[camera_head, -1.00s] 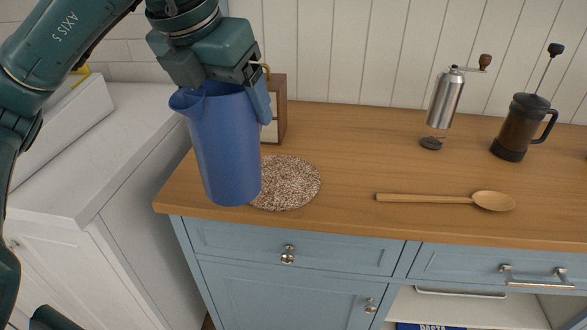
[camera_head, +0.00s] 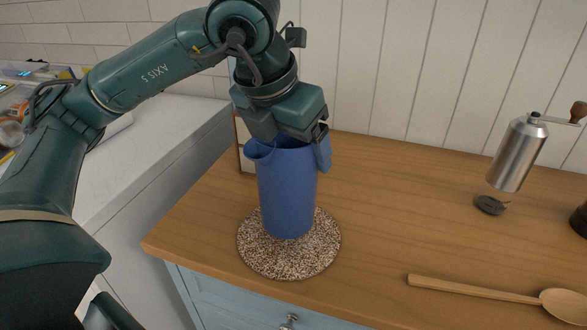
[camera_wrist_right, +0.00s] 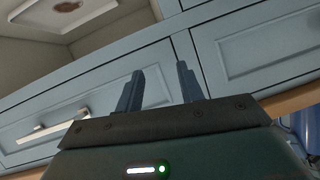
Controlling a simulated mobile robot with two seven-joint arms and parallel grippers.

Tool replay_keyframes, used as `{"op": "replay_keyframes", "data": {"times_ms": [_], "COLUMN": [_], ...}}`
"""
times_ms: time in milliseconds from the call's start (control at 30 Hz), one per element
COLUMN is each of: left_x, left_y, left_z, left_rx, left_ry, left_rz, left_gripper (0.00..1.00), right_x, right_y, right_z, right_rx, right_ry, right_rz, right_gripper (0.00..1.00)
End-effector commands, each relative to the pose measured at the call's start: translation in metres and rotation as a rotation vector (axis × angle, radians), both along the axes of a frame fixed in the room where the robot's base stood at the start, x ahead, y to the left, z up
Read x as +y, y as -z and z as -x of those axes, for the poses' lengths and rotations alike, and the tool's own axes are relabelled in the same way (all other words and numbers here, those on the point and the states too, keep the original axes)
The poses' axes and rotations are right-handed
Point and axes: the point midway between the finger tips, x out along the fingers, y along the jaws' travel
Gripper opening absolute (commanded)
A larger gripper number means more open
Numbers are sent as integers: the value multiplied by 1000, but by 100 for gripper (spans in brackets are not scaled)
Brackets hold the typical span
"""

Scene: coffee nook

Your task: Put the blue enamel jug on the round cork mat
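The blue enamel jug (camera_head: 287,195) is upright over the round, speckled brown and white cork mat (camera_head: 290,262). Its base lies within the mat's outline, toward the back; I cannot tell whether it touches the mat or hangs just above it. My left gripper (camera_head: 288,136) comes down from above and is shut on the jug at its top right, by the rim and handle, hiding part of the rim. My right gripper (camera_wrist_right: 160,92) shows in the right wrist view, its fingers apart and empty, in front of the blue cabinet fronts.
A wooden spoon (camera_head: 475,289) lies on the counter at the front right. A metal coffee grinder (camera_head: 517,155) stands farther back, with a dark press partly in view at the right edge. A framed block is behind the jug. The counter between jug and grinder is clear.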

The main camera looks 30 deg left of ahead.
Motion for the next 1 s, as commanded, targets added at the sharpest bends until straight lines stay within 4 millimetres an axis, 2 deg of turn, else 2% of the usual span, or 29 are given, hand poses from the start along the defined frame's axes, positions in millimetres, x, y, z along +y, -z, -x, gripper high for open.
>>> {"op": "replay_keyframes", "data": {"times_ms": [267,633,667,867,1000], "left_x": [1,0,0,0,0], "left_y": [35,41,39,38,38], "left_z": [1,0,0,0,0], "left_rx": [2,-1,0,0,0], "left_ry": [-1,-1,0,0,0], "left_rz": [-1,0,0,0,0], "left_gripper": [37,37,83,100,100], "right_x": [-1,-2,-2,-3,-3], "right_y": [0,3,0,-2,-2], "right_z": [1,0,1,1,1], "right_rx": [-8,-18,-21,-25,-25], "right_ry": [2,4,5,7,8], "right_rz": [1,2,2,1,1], "right_gripper": [38,38,38,38,38]}}
